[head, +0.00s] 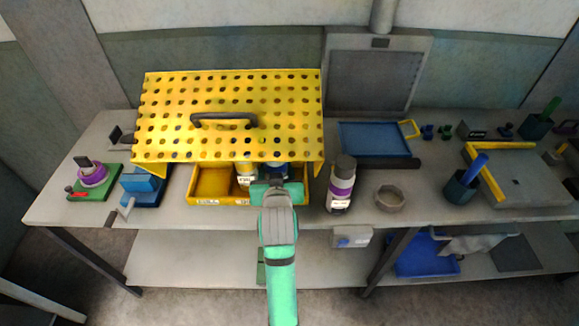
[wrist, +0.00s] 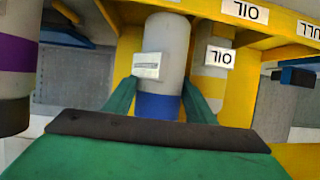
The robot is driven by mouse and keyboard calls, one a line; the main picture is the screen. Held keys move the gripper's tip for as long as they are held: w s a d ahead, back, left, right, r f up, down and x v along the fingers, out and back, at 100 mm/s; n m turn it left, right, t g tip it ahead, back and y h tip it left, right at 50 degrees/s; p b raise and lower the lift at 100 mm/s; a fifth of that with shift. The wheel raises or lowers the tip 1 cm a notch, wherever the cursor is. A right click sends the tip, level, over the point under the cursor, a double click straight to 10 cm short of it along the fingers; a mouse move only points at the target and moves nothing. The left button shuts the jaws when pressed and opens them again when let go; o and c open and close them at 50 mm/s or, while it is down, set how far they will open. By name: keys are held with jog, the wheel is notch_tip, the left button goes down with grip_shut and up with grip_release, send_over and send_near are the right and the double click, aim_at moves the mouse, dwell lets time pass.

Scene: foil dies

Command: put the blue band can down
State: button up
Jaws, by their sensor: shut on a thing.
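The blue band can (wrist: 165,62) is a grey can with a white label and a blue band. It sits between the green fingers of my gripper (wrist: 160,101), which are shut on it. In the head view my gripper (head: 270,188) is at the front right of the yellow tray (head: 222,200), and it mostly hides the can (head: 278,168). The can is at or in the tray's right part, under the front edge of the yellow perforated cover (head: 230,115). I cannot tell whether its base touches the tray floor.
A yellow-banded can (head: 246,175) stands in the tray just left of my gripper. A purple-banded bottle (head: 341,185) stands on the bench to the right, beside a grey ring (head: 390,197). The cover with its dark handle (head: 224,120) overhangs the tray.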

jog(key=shift+w+d+f, duration=0.2)
jog(key=shift+w, duration=0.25)
jog(key=w+f, duration=0.1)
jog(key=w+d, duration=0.1)
jog(key=w+d+f, duration=0.1)
jog(key=shift+w+d+f, duration=0.25)
jog(key=shift+w+f, duration=0.1)
jog(key=shift+w, duration=0.05)
jog(key=shift+s+d+h, duration=0.1)
jog(key=shift+d+h, duration=0.2)
jog(key=shift+a+f, duration=0.15)
jog(key=shift+a, duration=0.2)
jog(key=o, duration=1.1)
jog(key=shift+s+a, duration=0.1)
jog(key=shift+a, duration=0.15)
jog(key=shift+d, duration=0.1)
jog(key=shift+d, duration=0.15)
